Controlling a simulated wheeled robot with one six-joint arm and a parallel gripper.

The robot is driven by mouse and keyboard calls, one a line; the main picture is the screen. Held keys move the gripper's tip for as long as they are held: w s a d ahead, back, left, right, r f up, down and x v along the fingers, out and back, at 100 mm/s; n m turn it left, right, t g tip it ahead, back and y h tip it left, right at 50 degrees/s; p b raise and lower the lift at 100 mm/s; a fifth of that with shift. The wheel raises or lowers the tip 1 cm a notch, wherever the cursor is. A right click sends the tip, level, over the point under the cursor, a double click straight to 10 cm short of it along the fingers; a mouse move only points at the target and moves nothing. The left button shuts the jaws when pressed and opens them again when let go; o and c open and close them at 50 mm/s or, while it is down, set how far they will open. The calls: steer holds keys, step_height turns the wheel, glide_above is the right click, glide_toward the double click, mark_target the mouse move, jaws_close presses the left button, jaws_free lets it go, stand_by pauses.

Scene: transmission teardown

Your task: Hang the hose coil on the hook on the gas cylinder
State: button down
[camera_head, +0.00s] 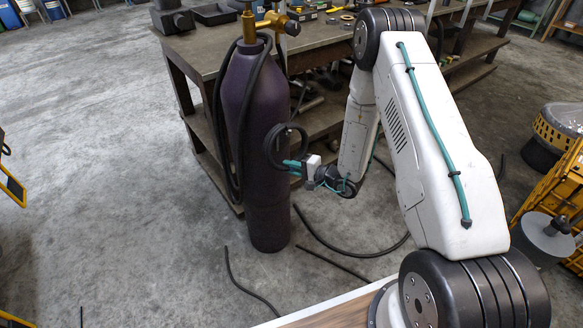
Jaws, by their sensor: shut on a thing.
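The gas cylinder (262,200) is dark purple and stands upright in front of the workbench, with a brass valve (268,22) on top. The hose coil (282,146) is a small dark ring at the cylinder's mid height, on its right side in the picture. My gripper (292,165), with teal fingers, is shut on the lower part of the coil. The coil overlaps the cylinder in view; I cannot tell whether they touch. A long black hose (222,140) hangs in a loop from the cylinder's top down its left side. I cannot make out the hook.
The workbench (205,50) behind the cylinder carries tools and parts. Black hoses (340,248) lie on the floor right of the cylinder. Yellow equipment (558,185) stands at the right. The floor (110,180) at the left is mostly clear.

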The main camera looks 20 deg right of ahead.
steer(key=shift+s+f, duration=0.1)
steer(key=c, duration=1.3)
jaws_free()
